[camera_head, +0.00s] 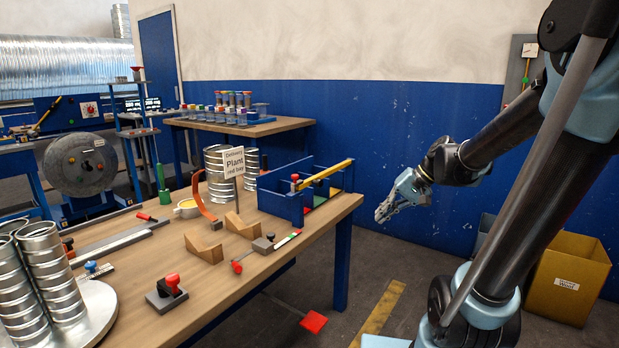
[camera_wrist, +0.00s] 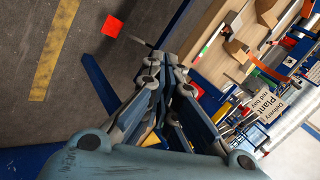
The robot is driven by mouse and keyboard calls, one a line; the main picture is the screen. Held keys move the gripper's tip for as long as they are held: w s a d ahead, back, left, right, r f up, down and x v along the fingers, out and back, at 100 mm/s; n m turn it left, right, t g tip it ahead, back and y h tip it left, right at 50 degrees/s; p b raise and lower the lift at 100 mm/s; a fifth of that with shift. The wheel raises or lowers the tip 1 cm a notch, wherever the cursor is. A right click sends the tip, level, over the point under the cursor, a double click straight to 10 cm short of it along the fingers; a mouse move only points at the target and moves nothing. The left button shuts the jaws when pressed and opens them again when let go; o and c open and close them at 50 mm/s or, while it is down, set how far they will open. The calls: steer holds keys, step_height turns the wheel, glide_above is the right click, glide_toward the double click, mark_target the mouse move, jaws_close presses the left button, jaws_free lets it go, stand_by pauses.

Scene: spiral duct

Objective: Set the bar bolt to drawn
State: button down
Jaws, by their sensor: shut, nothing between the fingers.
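No part is labelled as the bar bolt, and I cannot tell for certain which one it is. A grey block (camera_head: 263,244) with a red-knobbed lever (camera_head: 237,266) and a red, white and green strip (camera_head: 287,240) lies near the table's right front edge. The strip also shows in the wrist view (camera_wrist: 208,44). A yellow bar (camera_head: 328,172) lies slanted over a blue divided box (camera_head: 281,205), with a red knob (camera_head: 295,178) beside it. My gripper (camera_head: 380,216) is shut and empty, in the air right of the table, apart from everything. Its fingers also show in the wrist view (camera_wrist: 164,62).
The wooden table (camera_head: 180,262) also carries wooden wedges (camera_head: 203,248), a red-handled lever tool (camera_head: 118,238), a red-knobbed block (camera_head: 167,292), metal ducts (camera_head: 40,270) and a delivery sign (camera_head: 233,163). A red pedal (camera_head: 313,322) is on the floor. A yellow bin (camera_head: 568,280) stands right.

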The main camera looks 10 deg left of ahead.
steer(key=w+a+r+g+y, duration=0.1)
steer(key=w+a+y, duration=0.4)
steer(key=w, duration=0.5)
steer(key=w+a+r+n+g+y, duration=0.1)
steer(key=w+a+r+g+y, duration=0.1)
steer(key=w+a+y, duration=0.3)
steer(key=shift+w+a+r+g, duration=0.3)
steer(key=shift+w+a+r, duration=0.45)
steer(key=shift+w+a, duration=1.7)
steer(key=shift+w+d, duration=0.3)
steer(key=shift+d, duration=0.05)
steer(key=s+a, duration=0.4)
steer(key=a, duration=0.8)
steer(key=shift+s+a, duration=0.2)
steer(key=shift+s, duration=0.05)
